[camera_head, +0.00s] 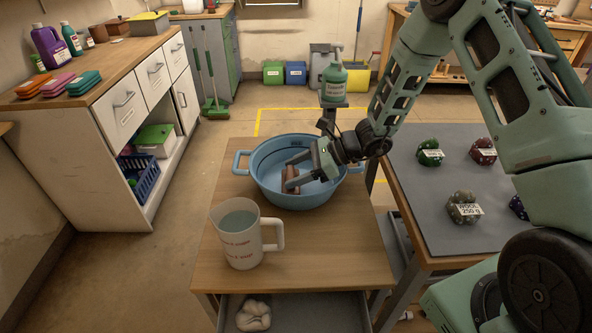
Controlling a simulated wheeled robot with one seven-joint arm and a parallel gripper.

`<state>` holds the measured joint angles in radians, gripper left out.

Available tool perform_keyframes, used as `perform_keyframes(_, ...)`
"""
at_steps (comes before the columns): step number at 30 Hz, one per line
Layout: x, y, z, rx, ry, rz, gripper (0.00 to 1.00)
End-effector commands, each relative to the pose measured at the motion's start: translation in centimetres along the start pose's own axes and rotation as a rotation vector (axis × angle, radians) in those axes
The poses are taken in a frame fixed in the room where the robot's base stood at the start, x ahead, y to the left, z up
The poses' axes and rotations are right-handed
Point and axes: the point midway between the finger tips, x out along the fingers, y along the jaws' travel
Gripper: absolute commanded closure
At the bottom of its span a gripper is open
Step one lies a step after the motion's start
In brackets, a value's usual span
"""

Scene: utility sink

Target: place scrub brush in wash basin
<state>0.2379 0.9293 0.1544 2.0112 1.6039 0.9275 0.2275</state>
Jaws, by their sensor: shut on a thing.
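The wash basin (262,181) is a round blue tub with two side handles, standing on the wooden cart top in the head view. My gripper (292,174) reaches into the basin's opening from the right. It is shut on a brownish object, which looks like the scrub brush (291,186), inside the basin's outline. The fingers partly cover the brush. I cannot tell whether the brush touches the basin floor.
A measuring jug (239,243) of bluish liquid stands on the cart in front of the basin. A grey-topped table (412,192) with several wrapped bundles is at the right. The cart's front right is clear.

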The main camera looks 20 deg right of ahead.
Motion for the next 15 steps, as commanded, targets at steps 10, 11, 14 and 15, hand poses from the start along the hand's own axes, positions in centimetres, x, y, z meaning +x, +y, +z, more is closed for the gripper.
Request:
perform_keyframes(10, 0.14, 0.01, -0.29, 0.001, 0.000, 0.000, 0.15)
perform_keyframes(11, 0.14, 0.01, -0.29, 0.001, 0.000, 0.000, 0.15)
perform_keyframes(14, 0.14, 0.01, -0.28, 0.001, 0.000, 0.000, 0.15)
perform_keyframes(15, 0.13, 0.01, -0.28, 0.001, 0.000, 0.000, 0.15)
